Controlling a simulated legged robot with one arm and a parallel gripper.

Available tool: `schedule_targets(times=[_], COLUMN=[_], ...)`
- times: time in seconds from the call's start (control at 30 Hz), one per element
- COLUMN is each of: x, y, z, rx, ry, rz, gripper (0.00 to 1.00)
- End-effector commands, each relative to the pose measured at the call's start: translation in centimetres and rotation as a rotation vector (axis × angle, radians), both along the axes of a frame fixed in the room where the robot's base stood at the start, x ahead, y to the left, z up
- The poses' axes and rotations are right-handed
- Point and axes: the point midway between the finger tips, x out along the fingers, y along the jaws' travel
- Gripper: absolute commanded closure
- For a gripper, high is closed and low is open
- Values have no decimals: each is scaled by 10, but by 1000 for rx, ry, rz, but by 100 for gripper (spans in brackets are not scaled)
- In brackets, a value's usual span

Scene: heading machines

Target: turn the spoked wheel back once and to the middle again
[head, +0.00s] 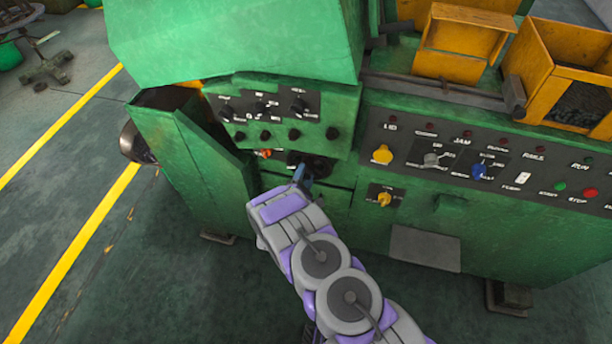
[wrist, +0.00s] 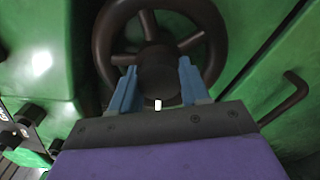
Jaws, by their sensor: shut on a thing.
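The spoked wheel (wrist: 216,40) is dark brown with a thick round hub, and it fills the upper middle of the wrist view. In the head view the wheel (head: 318,164) is a small dark shape on the green machine front, partly covered by my gripper. My gripper (wrist: 157,78) has its two blue fingers on either side of the hub, shut on it. In the head view my gripper (head: 303,174) reaches the wheel from below. The lower part of the rim is hidden behind the fingers and the wrist.
A bent dark handle (wrist: 288,98) sticks out right of the wheel. A panel of black knobs (head: 280,115) is above the wheel. A long panel with coloured knobs (head: 480,160) is to the right. An open green door (head: 205,165) stands at left, with free floor (head: 60,200) beyond.

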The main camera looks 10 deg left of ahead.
Motion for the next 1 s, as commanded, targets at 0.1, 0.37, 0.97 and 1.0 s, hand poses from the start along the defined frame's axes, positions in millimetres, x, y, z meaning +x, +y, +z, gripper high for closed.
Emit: schedule_targets(times=[0.1, 0.37, 0.97, 1.0], x=[-2, -3, -3, -3], y=[6, 6, 5, 4], z=[-2, -4, -5, -5], rx=[-55, -125, -138, -137], ry=[6, 10, 15, 13], rz=[15, 16, 15, 13], gripper=[100, 100, 43, 39])
